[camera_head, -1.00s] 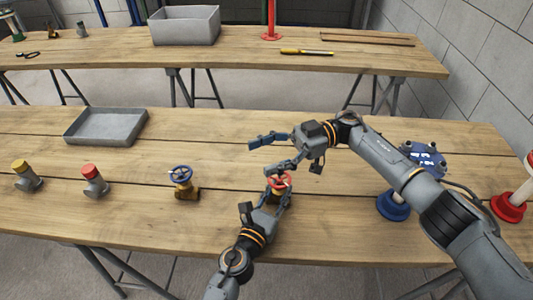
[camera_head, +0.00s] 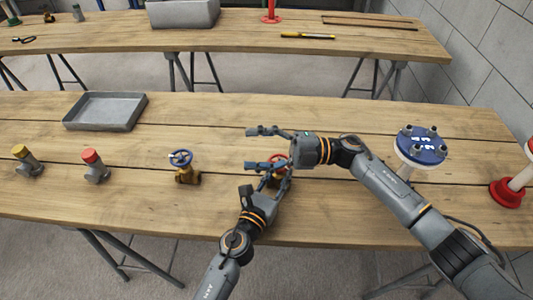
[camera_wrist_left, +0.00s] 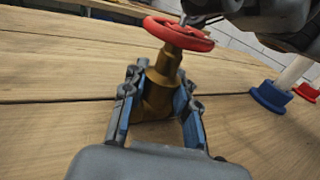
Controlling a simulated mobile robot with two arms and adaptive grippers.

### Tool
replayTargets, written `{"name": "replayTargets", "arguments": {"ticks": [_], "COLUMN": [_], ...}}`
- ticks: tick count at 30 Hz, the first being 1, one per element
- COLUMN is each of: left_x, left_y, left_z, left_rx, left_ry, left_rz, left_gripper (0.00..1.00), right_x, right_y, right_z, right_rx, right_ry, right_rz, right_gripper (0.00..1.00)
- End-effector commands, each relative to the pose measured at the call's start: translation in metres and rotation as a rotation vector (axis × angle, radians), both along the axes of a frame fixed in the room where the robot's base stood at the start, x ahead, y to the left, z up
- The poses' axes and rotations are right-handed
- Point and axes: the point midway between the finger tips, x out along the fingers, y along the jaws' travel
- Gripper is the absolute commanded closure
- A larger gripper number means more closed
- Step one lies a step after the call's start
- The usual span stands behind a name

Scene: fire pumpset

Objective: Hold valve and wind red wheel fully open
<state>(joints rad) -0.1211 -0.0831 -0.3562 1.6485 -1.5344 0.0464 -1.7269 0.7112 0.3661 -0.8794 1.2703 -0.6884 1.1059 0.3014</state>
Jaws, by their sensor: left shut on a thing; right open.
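The brass valve (camera_wrist_left: 160,85) with the red wheel (camera_wrist_left: 180,33) stands upright on the near table. My left gripper (camera_wrist_left: 157,82) is shut on its brass body, a blue-padded finger on each side. In the head view my left gripper (camera_head: 277,178) reaches up from below and the red wheel (camera_head: 278,156) is mostly hidden by fingers. My right gripper (camera_head: 249,149) is open, its two fingers spread and pointing left. Its lower finger is at the red wheel; I cannot tell whether it touches. The wrist view shows dark parts of my right gripper over the wheel.
A brass valve with a blue wheel (camera_head: 181,158) stands to the left, then red-capped (camera_head: 91,157) and yellow-capped (camera_head: 21,152) fittings. A grey tray (camera_head: 104,111) lies behind them. A blue flanged post (camera_head: 420,146) and a red-based post (camera_head: 510,192) stand at right.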

Motion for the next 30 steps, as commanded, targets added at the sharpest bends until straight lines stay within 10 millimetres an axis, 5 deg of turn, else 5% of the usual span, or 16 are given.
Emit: {"name": "replayTargets", "arguments": {"ticks": [9, 18, 30], "left_x": [0.000, 0.000, 0.000], "left_y": [0.000, 0.000, 0.000], "left_z": [0.000, 0.000, 0.000], "left_rx": [0.000, 0.000, 0.000], "left_ry": [0.000, 0.000, 0.000], "left_rz": [0.000, 0.000, 0.000], "left_gripper": [1.00, 1.00, 1.00], "right_x": [-0.004, -0.006, -0.013], "right_y": [-0.014, -0.044, -0.118], "right_z": [-0.008, -0.011, -0.069], "right_rx": [0.058, -0.065, -0.448], "right_ry": [-0.644, -1.273, -1.891], "right_rz": [-0.315, -0.582, -0.586], "right_gripper": [0.35, 0.35, 0.35]}}
